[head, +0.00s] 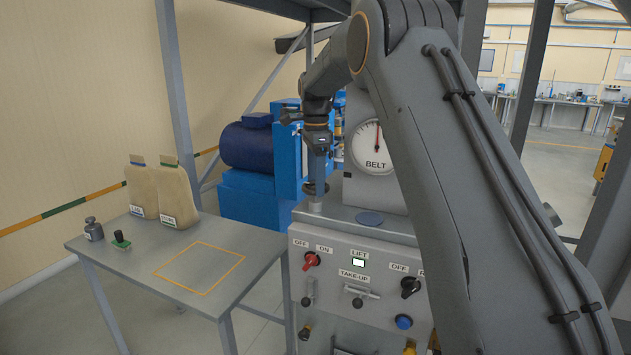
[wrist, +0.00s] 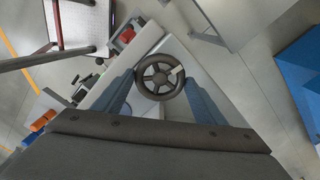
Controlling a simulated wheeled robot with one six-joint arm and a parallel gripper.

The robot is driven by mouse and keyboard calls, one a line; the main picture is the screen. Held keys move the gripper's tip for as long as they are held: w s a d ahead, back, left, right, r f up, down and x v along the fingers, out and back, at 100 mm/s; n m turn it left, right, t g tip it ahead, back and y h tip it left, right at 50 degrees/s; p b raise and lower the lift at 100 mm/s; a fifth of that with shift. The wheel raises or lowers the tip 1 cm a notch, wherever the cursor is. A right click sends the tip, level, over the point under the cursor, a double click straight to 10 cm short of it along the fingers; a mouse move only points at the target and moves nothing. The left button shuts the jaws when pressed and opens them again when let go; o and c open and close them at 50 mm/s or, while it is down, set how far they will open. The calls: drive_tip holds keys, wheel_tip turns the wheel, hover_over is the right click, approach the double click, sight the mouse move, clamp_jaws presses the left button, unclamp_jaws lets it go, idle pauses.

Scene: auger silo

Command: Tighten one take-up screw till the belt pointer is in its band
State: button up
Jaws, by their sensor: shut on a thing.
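A dark spoked handwheel (wrist: 144,84) sits between the fingers of my gripper (wrist: 160,90) in the wrist view. My gripper is shut on its rim from above. In the head view my gripper (head: 318,180) points down at the handwheel (head: 315,188), which stands on a short post at the left of the grey cabinet top. The round BELT dial (head: 366,160) stands behind, partly hidden by my arm. Its pointer is close to straight up. I cannot make out a coloured band on it. A TAKE-UP label (head: 353,275) is on the cabinet front.
The cabinet front carries a red switch (head: 311,260), a lit LIFT lamp (head: 358,262), a black switch (head: 410,287) and a blue button (head: 404,322). A grey table (head: 150,262) with two sacks (head: 177,196) stands left. A blue motor unit (head: 247,195) is behind.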

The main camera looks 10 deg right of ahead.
drive_tip(key=shift+r+m, duration=0.1)
drive_tip(key=shift+m, duration=0.4)
drive_tip(key=o, duration=1.1)
drive_tip(key=shift+r+b, duration=1.5)
drive_tip(key=shift+r, duration=2.35)
drive_tip(key=shift+a, duration=0.1)
